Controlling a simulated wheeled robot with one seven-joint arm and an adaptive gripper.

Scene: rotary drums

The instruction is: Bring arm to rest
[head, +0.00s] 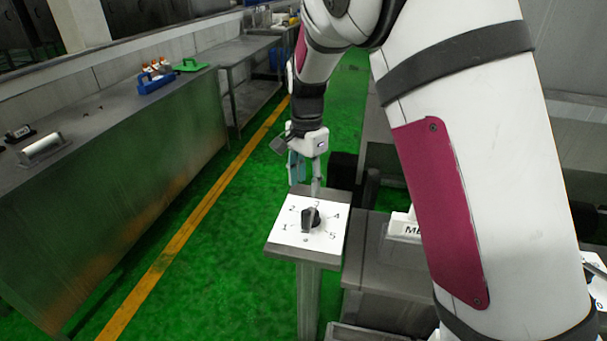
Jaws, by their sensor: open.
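My arm reaches down from the top right of the head view, with its white links and dark red panel filling much of the right side. My gripper (305,172) is at the end of the arm, pointing down just above and behind the far part of a pedestal (309,262). Its fingers look apart and empty. A black rotary knob (310,217) sits on the white numbered dial plate (290,230) on top of the pedestal. The fingers appear apart from the knob, though one fingertip overlaps the pedestal's far edge in the picture.
A long metal counter (110,190) stands at the left, with a blue holder (155,83) and a green item (190,66) on it. A yellow line (190,228) crosses the green floor. A grey metal unit (385,270) and a white label sign (403,227) are right of the pedestal.

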